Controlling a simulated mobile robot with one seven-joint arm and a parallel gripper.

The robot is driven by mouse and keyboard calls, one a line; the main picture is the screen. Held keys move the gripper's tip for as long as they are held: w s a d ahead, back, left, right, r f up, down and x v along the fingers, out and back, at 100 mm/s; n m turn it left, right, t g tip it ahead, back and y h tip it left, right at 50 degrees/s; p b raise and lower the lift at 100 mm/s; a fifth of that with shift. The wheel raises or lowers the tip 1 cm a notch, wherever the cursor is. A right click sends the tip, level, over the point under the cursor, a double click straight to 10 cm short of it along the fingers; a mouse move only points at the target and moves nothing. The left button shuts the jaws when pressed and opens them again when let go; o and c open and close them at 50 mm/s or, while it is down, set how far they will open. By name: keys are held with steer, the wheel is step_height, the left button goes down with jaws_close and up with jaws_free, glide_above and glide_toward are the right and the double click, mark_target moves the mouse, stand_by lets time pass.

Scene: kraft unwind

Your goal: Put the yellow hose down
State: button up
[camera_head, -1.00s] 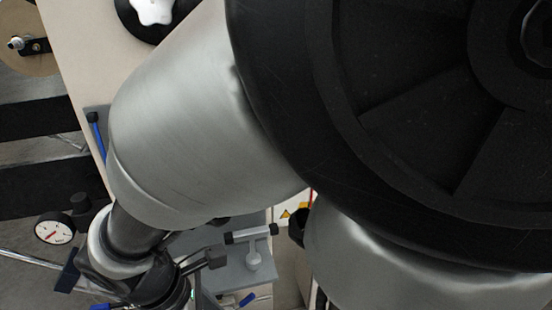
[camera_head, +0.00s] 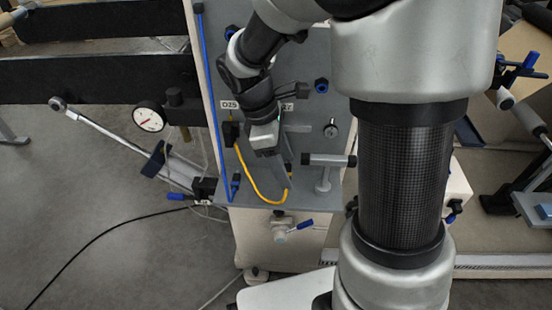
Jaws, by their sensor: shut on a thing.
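The yellow hose (camera_head: 251,181) hangs in a U-shaped loop in front of the grey panel. Its left end goes up to a black fitting (camera_head: 231,134) below a label. Its right end rises under my gripper (camera_head: 284,170). My gripper points down in front of the panel, its jaws shut on the yellow hose. The exact place of the grip is small and partly hidden by the gripper.
A grey shelf (camera_head: 245,197) juts out below the hose. A horizontal grey rod (camera_head: 328,160) with a black tip stands to the right. A dial gauge (camera_head: 149,118) and a blue upright rod (camera_head: 213,110) are on the left. My arm hides the right middle.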

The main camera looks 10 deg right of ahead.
step_height(320, 180, down, 5)
steer(key=shift+f+b, duration=0.1)
steer(key=shift+b, duration=0.85)
steer(key=shift+w+f, duration=0.2)
steer(key=shift+f, duration=0.1)
steer(key=shift+r, duration=0.15)
steer(key=o, duration=1.1)
